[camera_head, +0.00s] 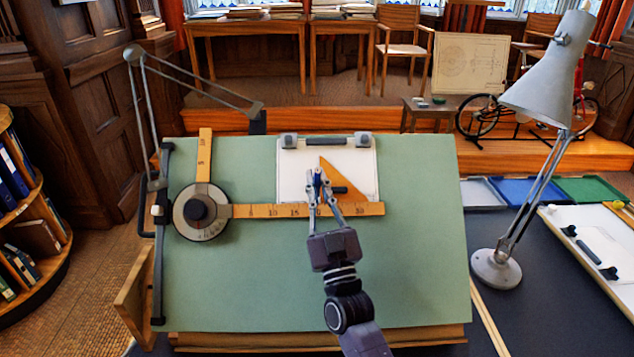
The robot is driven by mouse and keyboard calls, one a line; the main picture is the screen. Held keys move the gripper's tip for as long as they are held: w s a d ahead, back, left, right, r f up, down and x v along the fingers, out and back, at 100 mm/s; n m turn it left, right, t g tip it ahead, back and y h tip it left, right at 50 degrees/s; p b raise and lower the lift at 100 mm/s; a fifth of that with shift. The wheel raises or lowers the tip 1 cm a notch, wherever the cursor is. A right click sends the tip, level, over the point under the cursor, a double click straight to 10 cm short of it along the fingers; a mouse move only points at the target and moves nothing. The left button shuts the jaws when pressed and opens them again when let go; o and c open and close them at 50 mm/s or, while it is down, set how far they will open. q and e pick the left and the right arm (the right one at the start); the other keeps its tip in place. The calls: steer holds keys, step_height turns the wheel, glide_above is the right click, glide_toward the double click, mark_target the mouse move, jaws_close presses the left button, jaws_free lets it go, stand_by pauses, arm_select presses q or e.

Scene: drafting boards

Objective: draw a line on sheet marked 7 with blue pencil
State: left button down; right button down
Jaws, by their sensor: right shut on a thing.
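A white sheet (292,172) is clipped near the top of the green drafting board (240,285); I cannot read a number on it. My right gripper (321,192) is over the sheet's lower part, shut on a slim blue pencil (318,180). The pencil looks roughly upright; whether its tip touches the paper cannot be told. An orange set square (345,178) lies on the sheet just right of the pencil. The long ruler (268,211) of the drafting machine runs across the sheet's lower edge, partly behind my gripper. My left gripper is out of view.
The drafting machine's round head (201,212) sits at the board's left, with a second ruler (204,152) pointing up. A grey lamp (497,268) stands right of the board. Grey, blue (528,191) and green trays and another white board (607,270) lie at the right.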

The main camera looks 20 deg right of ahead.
steer(key=shift+w+d+f+b, duration=0.1)
steer(key=shift+w+f+b, duration=0.2)
steer(key=shift+f+b, duration=0.05)
stand_by(0.6)
steer(key=shift+w+d+r+p, duration=0.2)
steer(key=shift+w+r+p, duration=0.25)
steer(key=shift+w+r, duration=0.2)
steer(key=shift+w+d+r+p, duration=0.15)
steer(key=shift+w+r+p, duration=0.35)
steer(key=shift+r, duration=0.1)
stand_by(1.5)
steer(key=shift+w+d+r+p, duration=0.2)
steer(key=shift+w+r+p, duration=0.1)
steer(key=shift+w+r, duration=0.35)
stand_by(0.8)
steer(key=shift+w+r, duration=0.15)
steer(key=shift+w, duration=0.05)
steer(key=shift+w+d+r, duration=0.15)
steer(key=shift+w+r, duration=0.3)
steer(key=shift+r, duration=0.05)
stand_by(0.8)
steer(key=shift+w+r+p, duration=0.15)
steer(key=shift+w+p, duration=0.05)
steer(key=shift+p, duration=0.15)
steer(key=shift+w+d+r, duration=0.1)
steer(key=shift+r, duration=0.05)
steer(key=shift+w+r, duration=0.2)
stand_by(0.3)
